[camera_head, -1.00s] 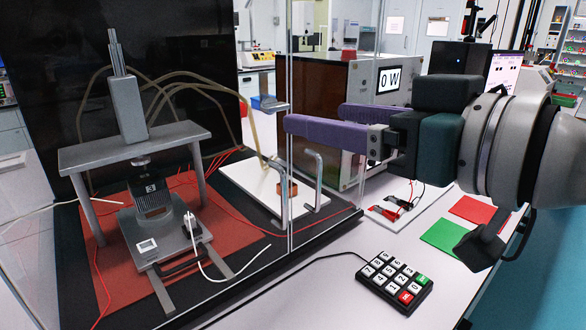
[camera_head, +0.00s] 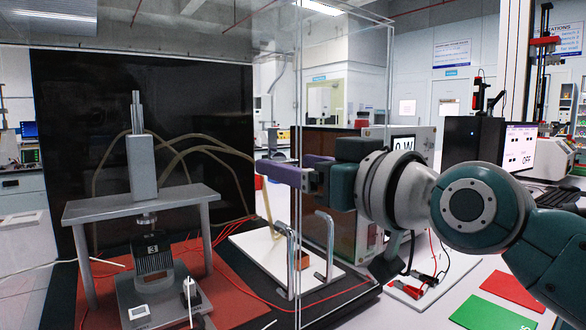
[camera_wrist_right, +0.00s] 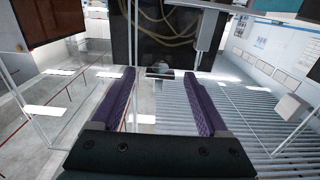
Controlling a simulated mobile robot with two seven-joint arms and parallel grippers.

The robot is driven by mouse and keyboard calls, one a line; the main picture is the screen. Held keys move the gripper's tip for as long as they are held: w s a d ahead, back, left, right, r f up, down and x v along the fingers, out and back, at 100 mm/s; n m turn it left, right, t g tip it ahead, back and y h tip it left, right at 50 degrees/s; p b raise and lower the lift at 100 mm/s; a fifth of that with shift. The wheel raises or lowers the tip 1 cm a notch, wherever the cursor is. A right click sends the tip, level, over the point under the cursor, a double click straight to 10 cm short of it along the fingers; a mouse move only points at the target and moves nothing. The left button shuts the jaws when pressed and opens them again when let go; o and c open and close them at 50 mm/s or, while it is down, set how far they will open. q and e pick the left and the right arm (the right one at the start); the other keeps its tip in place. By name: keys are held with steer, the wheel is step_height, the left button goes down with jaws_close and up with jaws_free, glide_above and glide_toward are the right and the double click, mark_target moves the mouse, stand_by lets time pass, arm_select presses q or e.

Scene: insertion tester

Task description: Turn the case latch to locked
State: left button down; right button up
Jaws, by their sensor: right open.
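The clear case (camera_head: 345,60) encloses a press rig at the left. Two upright grey bar handles, a left one (camera_head: 290,262) and a right one (camera_head: 328,246), stand at its front. I cannot make out the latch clearly or tell which way it is turned. My right gripper (camera_head: 270,168), with purple fingers, is level above the handles, pointing left across the clear front. In the right wrist view the two fingers (camera_wrist_right: 159,75) are spread apart with nothing held between them. A small dark part (camera_wrist_right: 160,70) shows beyond the fingertips. My left gripper is not in view.
Inside the case are a metal press (camera_head: 142,200), a red mat (camera_head: 235,312) and a white board (camera_head: 255,246). A box with a display (camera_head: 404,142) stands behind my right arm. Red (camera_head: 513,289) and green (camera_head: 486,318) cards lie at the lower right.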

steer(key=shift+w+a, duration=0.15)
steer(key=shift+w, duration=0.05)
jaws_close()
stand_by(0.6)
